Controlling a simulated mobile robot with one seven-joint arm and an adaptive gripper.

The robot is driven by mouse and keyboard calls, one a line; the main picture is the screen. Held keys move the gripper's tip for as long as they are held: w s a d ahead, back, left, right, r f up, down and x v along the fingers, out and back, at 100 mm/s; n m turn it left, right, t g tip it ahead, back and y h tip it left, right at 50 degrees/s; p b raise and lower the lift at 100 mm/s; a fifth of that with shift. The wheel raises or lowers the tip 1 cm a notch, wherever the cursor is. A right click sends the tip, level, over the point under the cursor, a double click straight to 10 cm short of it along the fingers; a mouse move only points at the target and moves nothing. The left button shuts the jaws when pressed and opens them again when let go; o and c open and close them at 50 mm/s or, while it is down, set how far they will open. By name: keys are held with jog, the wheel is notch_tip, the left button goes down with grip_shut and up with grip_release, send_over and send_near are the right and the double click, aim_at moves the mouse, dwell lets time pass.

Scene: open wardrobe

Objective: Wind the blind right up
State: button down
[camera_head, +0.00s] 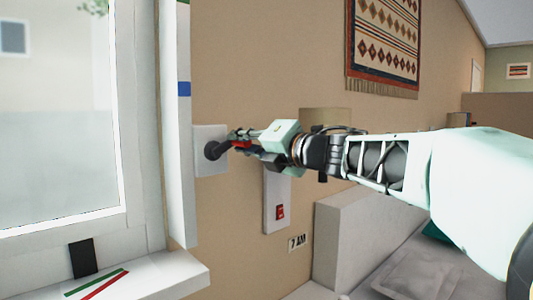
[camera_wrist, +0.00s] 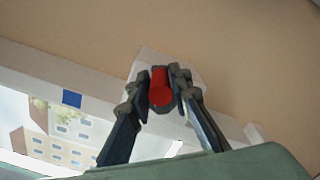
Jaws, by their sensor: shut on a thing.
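A crank with a dark round hub (camera_head: 211,151) sits on a white plate (camera_head: 207,133) on the wall right of the window. Its arm points right in the head view, towards a red knob (camera_head: 241,146). My gripper (camera_head: 243,140) is shut on this red knob. In the wrist view the knob (camera_wrist: 160,88) lies between the two fingertips (camera_wrist: 160,92), with the white plate behind. The window (camera_head: 60,120) is at the left, and I cannot make out a blind edge in it. A blue mark (camera_head: 184,89) is on the white upright beside the window.
A white sill (camera_head: 150,270) with green and red stripes juts out below the window. A patterned hanging (camera_head: 385,45) is above, and a grey sofa (camera_head: 345,225) is lower right.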

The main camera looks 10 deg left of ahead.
jog(key=n, duration=0.1)
jog(key=r+n+b, duration=0.1)
jog(key=s+n, duration=0.1)
jog(key=shift+a+r+n, duration=0.3)
jog(key=shift+a+n, duration=0.05)
jog(key=shift+n, duration=0.05)
jog(key=n, duration=0.1)
jog(key=n+b, duration=0.1)
jog(key=shift+s+a+r+n+b, duration=0.3)
jog(key=shift+r+n+b, duration=0.05)
jog(key=shift+n, duration=0.05)
jog(key=n+b, duration=0.1)
jog(key=n, duration=0.1)
jog(key=s+a+n+b, duration=0.1)
jog(key=n, duration=0.1)
jog(key=s+r+n+b, duration=0.1)
jog(key=n, duration=0.1)
jog(key=shift+a, duration=0.35)
jog(key=shift+n, duration=0.3)
jog(key=c, duration=1.8)
grip_release()
jog(key=shift+f, duration=0.15)
jog(key=shift+o, duration=0.2)
notch_tip(320, 180, up, 10)
